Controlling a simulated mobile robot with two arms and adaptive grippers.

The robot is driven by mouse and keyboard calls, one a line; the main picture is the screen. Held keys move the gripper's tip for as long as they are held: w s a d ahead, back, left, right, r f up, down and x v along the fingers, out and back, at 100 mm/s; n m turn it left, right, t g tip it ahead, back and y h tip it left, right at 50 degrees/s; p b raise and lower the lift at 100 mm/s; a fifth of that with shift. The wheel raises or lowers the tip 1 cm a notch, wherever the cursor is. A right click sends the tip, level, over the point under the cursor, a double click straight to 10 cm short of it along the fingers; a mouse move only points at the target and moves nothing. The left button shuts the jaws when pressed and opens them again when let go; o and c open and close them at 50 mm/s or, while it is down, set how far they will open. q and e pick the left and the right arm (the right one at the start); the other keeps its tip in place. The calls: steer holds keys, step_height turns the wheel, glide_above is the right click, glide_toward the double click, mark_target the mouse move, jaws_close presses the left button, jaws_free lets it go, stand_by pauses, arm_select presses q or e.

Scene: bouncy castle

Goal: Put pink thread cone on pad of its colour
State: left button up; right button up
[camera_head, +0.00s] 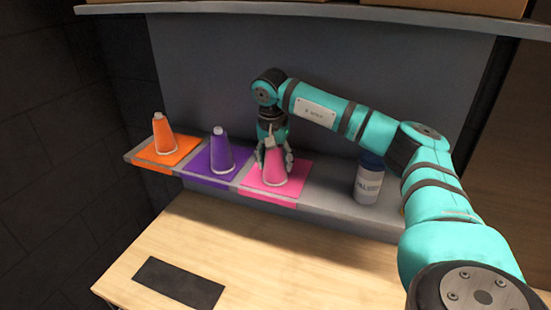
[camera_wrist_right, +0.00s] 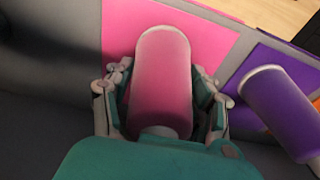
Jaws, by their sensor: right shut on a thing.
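The pink thread cone (camera_head: 274,168) stands upright over the pink pad (camera_head: 283,191) on the grey shelf. My right gripper (camera_head: 274,158) comes down from above and is shut on the cone. In the right wrist view the pink cone (camera_wrist_right: 162,85) sits between both fingers of the gripper (camera_wrist_right: 160,100), with the pink pad (camera_wrist_right: 210,38) behind its wide end. The base looks to be on the pad, but I cannot tell whether it touches. My left gripper is not in view.
A purple cone (camera_head: 221,155) stands on a purple pad (camera_head: 200,165), and an orange cone (camera_head: 163,135) on an orange pad (camera_head: 150,155). A labelled jar (camera_head: 368,184) stands right of the pink pad. A wooden table (camera_head: 240,260) with a dark mat (camera_head: 178,283) lies in front.

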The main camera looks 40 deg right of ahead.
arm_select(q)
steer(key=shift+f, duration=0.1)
arm_select(e)
steer(key=o, duration=1.1)
steer(key=shift+a+f, duration=0.1)
steer(key=shift+o, duration=1.1)
steer(key=shift+r, duration=0.25)
steer(key=r+b, duration=0.1)
steer(key=r, duration=0.1)
steer(key=r+b, duration=0.1)
steer(key=r, duration=0.1)
steer(key=a+r+b, duration=0.1)
steer(key=r, duration=0.1)
steer(key=shift+s, duration=0.2)
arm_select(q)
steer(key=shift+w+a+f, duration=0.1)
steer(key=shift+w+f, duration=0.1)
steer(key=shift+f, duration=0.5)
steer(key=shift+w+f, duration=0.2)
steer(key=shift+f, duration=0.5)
arm_select(e)
steer(key=shift+s+r, duration=0.1)
steer(key=shift+r, duration=0.55)
